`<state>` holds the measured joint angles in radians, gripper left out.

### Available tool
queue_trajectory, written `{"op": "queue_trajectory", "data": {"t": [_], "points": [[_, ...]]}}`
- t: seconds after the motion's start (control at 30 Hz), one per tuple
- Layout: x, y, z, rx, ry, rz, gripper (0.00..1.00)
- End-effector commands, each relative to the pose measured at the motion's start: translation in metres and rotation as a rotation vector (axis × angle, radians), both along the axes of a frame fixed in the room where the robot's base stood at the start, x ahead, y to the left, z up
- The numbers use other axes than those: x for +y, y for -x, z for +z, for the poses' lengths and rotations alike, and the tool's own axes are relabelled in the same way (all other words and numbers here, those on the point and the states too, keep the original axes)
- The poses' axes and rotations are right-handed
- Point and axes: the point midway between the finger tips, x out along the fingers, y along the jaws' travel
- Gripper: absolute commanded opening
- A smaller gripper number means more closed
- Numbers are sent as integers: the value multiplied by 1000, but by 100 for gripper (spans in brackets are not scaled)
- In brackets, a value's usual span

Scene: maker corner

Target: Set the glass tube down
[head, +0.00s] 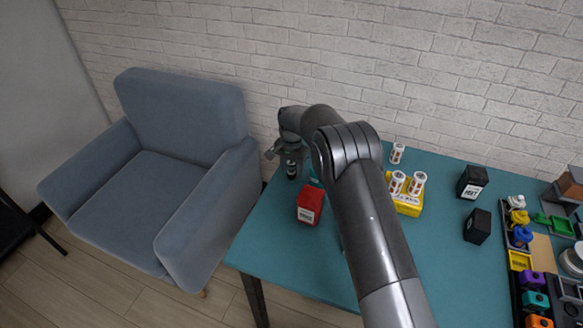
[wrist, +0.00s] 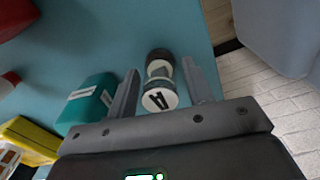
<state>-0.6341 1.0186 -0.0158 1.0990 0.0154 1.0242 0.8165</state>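The glass tube (wrist: 159,72) has dark end caps and a white disc with a black mark on the end facing the wrist camera. It appears to stand upright on the teal table (wrist: 95,45). My gripper (wrist: 161,68) is over it with one finger on each side. A narrow gap shows between the tube and each finger, so the fingers look open. In the head view my gripper (head: 287,151) is at the far left end of the table, with the dark lower part of the tube (head: 291,170) below it.
A teal box (wrist: 90,103) stands close beside the left finger. A red box (head: 310,205) stands nearer the front. Black boxes (head: 472,182) (head: 477,226) are to the right. A blue armchair (head: 185,170) stands left of the table.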

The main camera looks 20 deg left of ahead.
Motion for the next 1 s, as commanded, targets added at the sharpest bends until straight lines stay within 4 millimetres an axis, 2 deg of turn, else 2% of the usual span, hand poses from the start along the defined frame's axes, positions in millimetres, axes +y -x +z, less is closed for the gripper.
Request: {"op": "queue_trajectory", "data": {"t": [0.3,0.43,0.8,1.0], "points": [[0,0,1,0,0,0,53],[0,0,11,-1,-1,0,53],[1,-1,87,-3,-3,0,53],[0,0,115,-1,-1,0,53]]}}
